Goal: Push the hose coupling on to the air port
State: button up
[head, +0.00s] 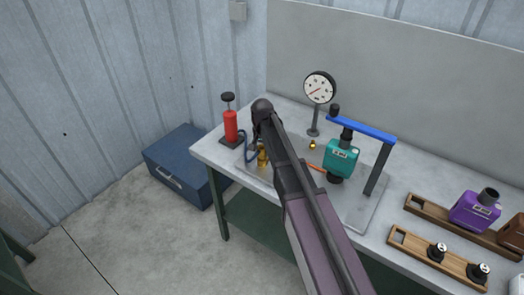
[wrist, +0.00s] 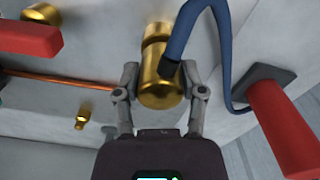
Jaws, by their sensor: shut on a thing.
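My gripper (wrist: 160,80) is shut on the hose coupling (wrist: 160,95), a brass cylinder with the blue hose (wrist: 180,35) joined at its side. The fingers lie on either side of it. A narrower brass part (wrist: 157,32) shows just above the coupling in the wrist view, in line with it. I cannot tell whether this is the air port or the coupling's own nose, nor whether the two are joined. In the head view, brass (head: 262,158) shows beside my gripper (head: 256,142) over the plate; my arm hides much there.
A red hand pump (head: 231,127) stands at the bench's left end, close to the gripper. A copper line (wrist: 65,82) and small brass fitting (wrist: 82,120) lie nearby.

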jog(key=shift+f+b, duration=0.5)
jog(key=shift+f, duration=0.1)
jog(key=o, duration=1.1)
jog(key=shift+o, duration=0.2)
jog(key=shift+r, duration=0.15)
notch_tip(320, 180, up, 7)
jog(key=p, duration=0.7)
jog(key=w+d, duration=0.3)
jog(key=d, duration=0.5)
jog(key=w+d, duration=0.3)
jog(key=d, duration=0.5)
jog(key=shift+w, duration=0.4)
